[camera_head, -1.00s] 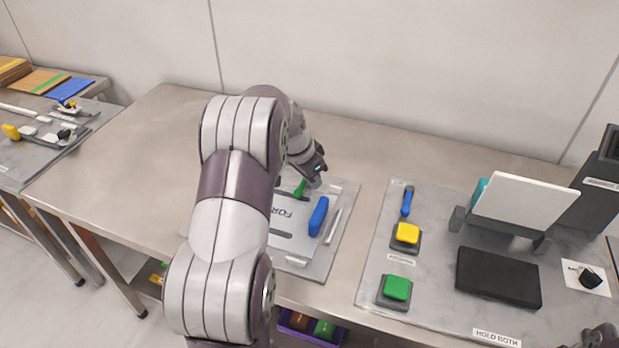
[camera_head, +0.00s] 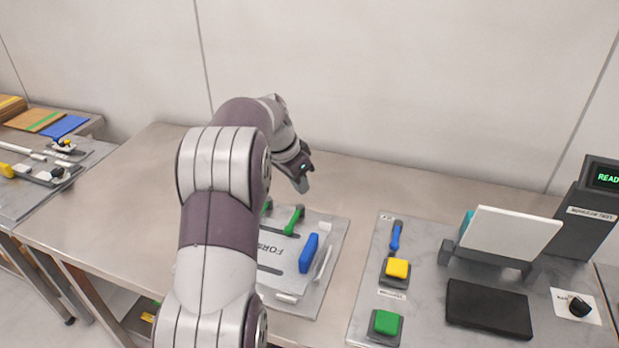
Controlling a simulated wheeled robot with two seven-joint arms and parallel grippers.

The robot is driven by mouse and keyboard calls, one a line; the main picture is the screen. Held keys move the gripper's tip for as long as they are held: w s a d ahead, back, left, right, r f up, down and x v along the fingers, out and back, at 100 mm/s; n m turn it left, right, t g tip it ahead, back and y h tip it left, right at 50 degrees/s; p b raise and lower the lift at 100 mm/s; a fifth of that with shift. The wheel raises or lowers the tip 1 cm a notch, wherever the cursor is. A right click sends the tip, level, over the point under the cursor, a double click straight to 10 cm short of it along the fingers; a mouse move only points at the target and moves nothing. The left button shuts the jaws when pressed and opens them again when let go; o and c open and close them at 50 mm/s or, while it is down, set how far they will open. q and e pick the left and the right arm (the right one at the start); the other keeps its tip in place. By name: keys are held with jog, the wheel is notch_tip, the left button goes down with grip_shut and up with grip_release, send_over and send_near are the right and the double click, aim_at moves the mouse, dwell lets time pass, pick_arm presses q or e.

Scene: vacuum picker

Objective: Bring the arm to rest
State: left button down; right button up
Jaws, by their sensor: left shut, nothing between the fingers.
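My left arm comes in from the bottom and bends over the steel table (camera_head: 110,205). My left gripper (camera_head: 303,184) is at the arm's far end, shut and empty, above the back edge of a grey board (camera_head: 333,248). A green handle (camera_head: 294,219) and a blue handle (camera_head: 308,253) stand on that board just in front of the gripper, apart from it. Part of the board is hidden behind my arm. My right gripper is not in view.
To the right, another grey board holds a yellow button (camera_head: 397,268), a green button (camera_head: 386,322), a black block (camera_head: 488,309) and a tilted white panel (camera_head: 509,233). A dark box (camera_head: 586,225) has a lit display reading READY. The table's left part is bare.

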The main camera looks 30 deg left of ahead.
pick_arm(q)
jog(key=s+d+f+n+p, duration=0.1)
jog(key=s+d+n, duration=0.1)
jog(key=s+d+f+n+g+p, duration=0.1)
jog(key=s+d+n, duration=0.1)
jog(key=s, duration=0.1)
jog(key=s+d+f+n+y+p, duration=0.1)
jog(key=s+d+f+n, duration=0.1)
jog(key=s, duration=0.1)
jog(key=shift+s+d+g, duration=0.1)
jog(key=shift+d+g, duration=0.2)
jog(key=s+d+r+m+p, duration=0.1)
jog(key=s+d+r+p, duration=0.1)
jog(key=s+d, duration=0.4)
jog(key=s+d+r+m+p, duration=0.1)
jog(key=s+d+r+p, duration=0.1)
jog(key=s+d+p, duration=0.2)
jog(key=s+d, duration=0.2)
jog(key=d, duration=0.1)
jog(key=shift+s+r+m+g+p, duration=0.2)
jog(key=shift+r+m+g+p, duration=0.15)
jog(key=shift+m+g+p, duration=0.05)
jog(key=shift+d, duration=0.1)
